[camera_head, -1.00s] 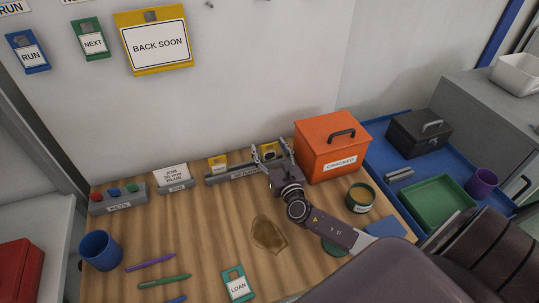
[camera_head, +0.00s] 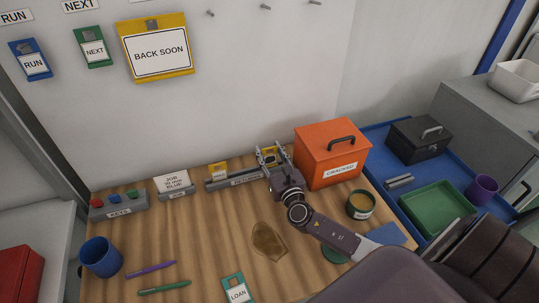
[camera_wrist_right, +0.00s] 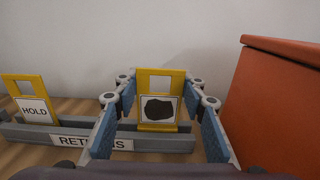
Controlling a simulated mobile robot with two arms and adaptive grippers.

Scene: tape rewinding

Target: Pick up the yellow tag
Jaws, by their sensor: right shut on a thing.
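A yellow tag with a black blot on its white label (camera_wrist_right: 159,108) stands in the grey RETURNS rack (camera_wrist_right: 45,132). My right gripper (camera_head: 270,153) is around this tag, one finger on each side, and shut on it. In the right wrist view the gripper (camera_wrist_right: 163,92) frames the tag, which is upright with its base at the rack. A second yellow tag, marked HOLD (camera_wrist_right: 33,105), stands in the same rack to the left; it also shows in the head view (camera_head: 218,172). My left gripper is not in view.
An orange CRACKED box (camera_head: 333,163) stands close to the right of the gripper. A tin (camera_head: 360,204) is nearer. Wall hooks hold a blue RUN tag (camera_head: 34,63), a green NEXT tag (camera_head: 94,50) and a yellow BACK SOON sign (camera_head: 160,52). A brown stain (camera_head: 268,241) marks the table.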

